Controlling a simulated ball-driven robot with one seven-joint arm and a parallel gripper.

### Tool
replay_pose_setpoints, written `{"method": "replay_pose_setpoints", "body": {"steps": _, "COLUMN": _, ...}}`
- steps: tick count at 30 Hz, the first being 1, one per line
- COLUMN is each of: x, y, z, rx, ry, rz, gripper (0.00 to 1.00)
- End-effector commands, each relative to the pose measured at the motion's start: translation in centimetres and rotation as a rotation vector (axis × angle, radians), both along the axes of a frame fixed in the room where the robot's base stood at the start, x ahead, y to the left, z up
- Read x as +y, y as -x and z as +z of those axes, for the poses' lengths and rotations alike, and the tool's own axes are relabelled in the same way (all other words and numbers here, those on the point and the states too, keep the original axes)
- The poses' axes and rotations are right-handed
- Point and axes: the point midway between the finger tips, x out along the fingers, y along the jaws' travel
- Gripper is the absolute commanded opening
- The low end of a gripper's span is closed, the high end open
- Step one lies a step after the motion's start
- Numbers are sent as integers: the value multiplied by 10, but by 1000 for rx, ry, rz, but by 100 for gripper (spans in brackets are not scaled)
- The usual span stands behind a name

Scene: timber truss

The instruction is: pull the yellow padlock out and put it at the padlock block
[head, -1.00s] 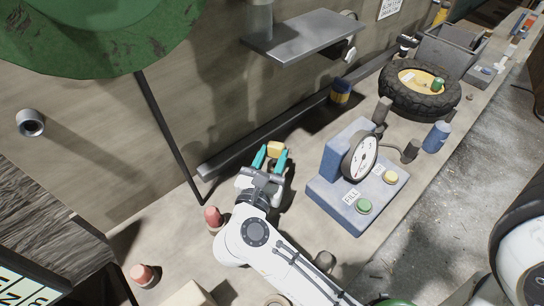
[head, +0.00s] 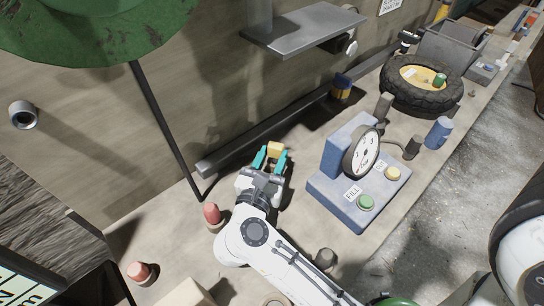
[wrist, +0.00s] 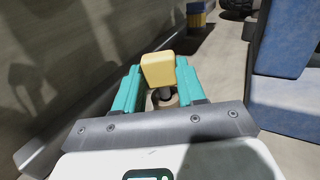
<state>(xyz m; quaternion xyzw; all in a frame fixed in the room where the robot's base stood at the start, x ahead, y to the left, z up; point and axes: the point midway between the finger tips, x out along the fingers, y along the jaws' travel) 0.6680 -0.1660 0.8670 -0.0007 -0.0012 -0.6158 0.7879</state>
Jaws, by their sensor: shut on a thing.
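The yellow padlock (head: 276,148) is at the tips of my gripper (head: 271,157), over the bench. In the wrist view the padlock (wrist: 158,69) has its yellow body on top, with a dark shackle going down between the teal fingers (wrist: 160,88). My gripper is shut on it. A small round brownish piece (wrist: 167,101) shows below the shackle; I cannot tell whether the shackle is still in it. A small blue and yellow block-like thing (head: 341,87) stands farther along the bench by the wall; I cannot tell whether it is the padlock block.
A blue gauge stand (head: 345,165) with a dial and green and yellow buttons is right of my gripper. A dark metal rail (head: 290,122) runs along the wall. A tyre (head: 421,85) lies farther back. Red pegs (head: 212,213) stand at the left. A metal shelf (head: 303,29) juts out above.

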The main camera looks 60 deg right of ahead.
Motion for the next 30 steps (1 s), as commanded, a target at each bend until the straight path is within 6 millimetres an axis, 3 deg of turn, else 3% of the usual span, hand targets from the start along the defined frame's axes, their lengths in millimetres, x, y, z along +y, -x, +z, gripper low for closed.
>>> {"method": "replay_pose_setpoints", "body": {"steps": 30, "x": 0, "y": 0, "z": -24, "rx": 5, "ry": 0, "rz": 0, "gripper": 2}}
